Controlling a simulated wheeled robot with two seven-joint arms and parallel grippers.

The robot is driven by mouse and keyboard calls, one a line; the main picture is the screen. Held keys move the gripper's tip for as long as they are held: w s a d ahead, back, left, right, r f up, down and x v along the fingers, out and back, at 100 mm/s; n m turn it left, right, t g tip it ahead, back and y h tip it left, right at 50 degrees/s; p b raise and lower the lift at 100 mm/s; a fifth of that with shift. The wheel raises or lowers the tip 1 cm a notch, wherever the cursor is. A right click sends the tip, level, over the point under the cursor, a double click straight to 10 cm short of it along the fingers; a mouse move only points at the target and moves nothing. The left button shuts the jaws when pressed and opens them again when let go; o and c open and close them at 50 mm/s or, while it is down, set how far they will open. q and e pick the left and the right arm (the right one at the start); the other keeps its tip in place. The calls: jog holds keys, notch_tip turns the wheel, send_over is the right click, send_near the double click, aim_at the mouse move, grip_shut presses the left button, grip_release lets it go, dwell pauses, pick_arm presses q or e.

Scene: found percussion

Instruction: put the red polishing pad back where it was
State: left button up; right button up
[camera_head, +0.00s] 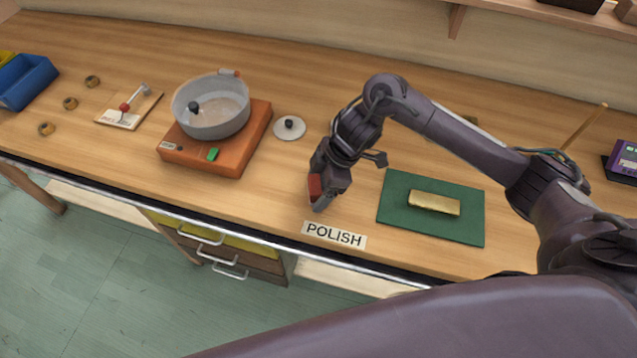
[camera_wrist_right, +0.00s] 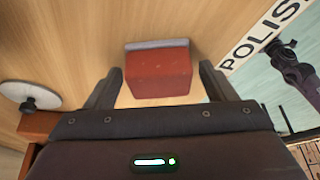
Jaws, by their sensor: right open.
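The red polishing pad (camera_head: 314,187) is at my right gripper (camera_head: 322,198), just behind the POLISH label (camera_head: 334,235) on the bench. In the right wrist view the red pad (camera_wrist_right: 158,73), with a grey strip along its far edge, lies between the two fingers of the right gripper (camera_wrist_right: 160,88). The jaws are open, with a gap on each side of the pad. I cannot tell whether the pad rests on the wood. A green mat (camera_head: 394,220) with a gold bar (camera_head: 434,203) on it lies to the right. My left gripper is out of view.
An orange hotplate (camera_head: 230,158) bears a grey pot (camera_head: 207,125), with a round lid (camera_head: 289,128) beside it. A small lever board (camera_head: 129,108), several brass rings and a blue bin (camera_head: 25,82) are farther left. A purple device (camera_head: 625,158) stands at the right. Bare wood surrounds the pad.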

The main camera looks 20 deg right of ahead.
jog(key=shift+d+r, duration=0.15)
jog(key=shift+r, duration=0.3)
jog(key=p+v, duration=0.1)
jog(key=v, duration=1)
jog(key=shift+r, duration=0.15)
jog(key=shift+s, duration=0.1)
